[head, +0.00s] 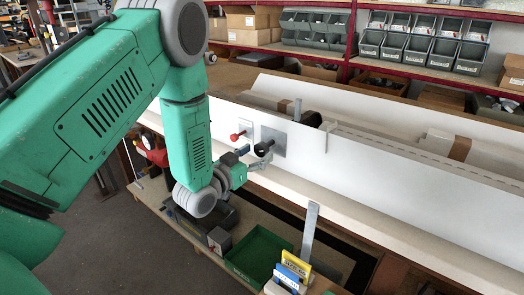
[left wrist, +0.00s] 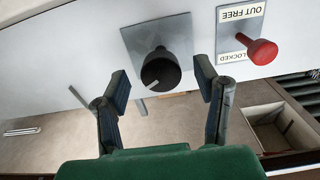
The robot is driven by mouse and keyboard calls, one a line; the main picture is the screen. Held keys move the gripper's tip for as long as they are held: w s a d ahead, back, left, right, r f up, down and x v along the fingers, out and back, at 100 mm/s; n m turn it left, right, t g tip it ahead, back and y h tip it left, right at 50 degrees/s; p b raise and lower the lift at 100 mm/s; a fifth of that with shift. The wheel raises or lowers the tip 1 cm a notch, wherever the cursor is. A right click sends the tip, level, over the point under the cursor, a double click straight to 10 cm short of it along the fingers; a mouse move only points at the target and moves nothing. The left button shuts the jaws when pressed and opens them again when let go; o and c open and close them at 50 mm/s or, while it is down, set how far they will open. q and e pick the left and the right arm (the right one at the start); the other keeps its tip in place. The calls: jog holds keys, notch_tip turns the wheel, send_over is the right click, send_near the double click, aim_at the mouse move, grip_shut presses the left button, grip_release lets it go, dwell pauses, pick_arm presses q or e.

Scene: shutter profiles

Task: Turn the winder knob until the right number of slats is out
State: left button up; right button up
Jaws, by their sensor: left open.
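The winder knob is black with a pale pointer line and sits on a square grey plate on the white panel. It shows in the left wrist view (left wrist: 160,72) and in the head view (head: 262,148). My left gripper (head: 258,165) is open close to the knob. In the left wrist view its two fingers (left wrist: 163,84) stand apart to either side of the knob, and I see no contact. A red knob (left wrist: 262,52) projects from a plate marked "OUT FREE" and "LOCKED". I cannot make out separate slats. My right gripper is not in view.
The long white panel (head: 400,183) runs along the bench. A green tray (head: 258,252) and yellow and blue labelled blocks (head: 292,270) lie below it. An upright metal strip (head: 310,232) stands near them. Grey bins (head: 425,45) fill the shelves behind.

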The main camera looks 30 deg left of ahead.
pick_arm(q)
jog(key=shift+w, duration=1.25)
jog(key=c, duration=1.2)
jog(key=shift+m, duration=0.3)
jog(key=shift+c, duration=0.2)
jog(key=o, duration=1.2)
jog(key=shift+o, duration=0.2)
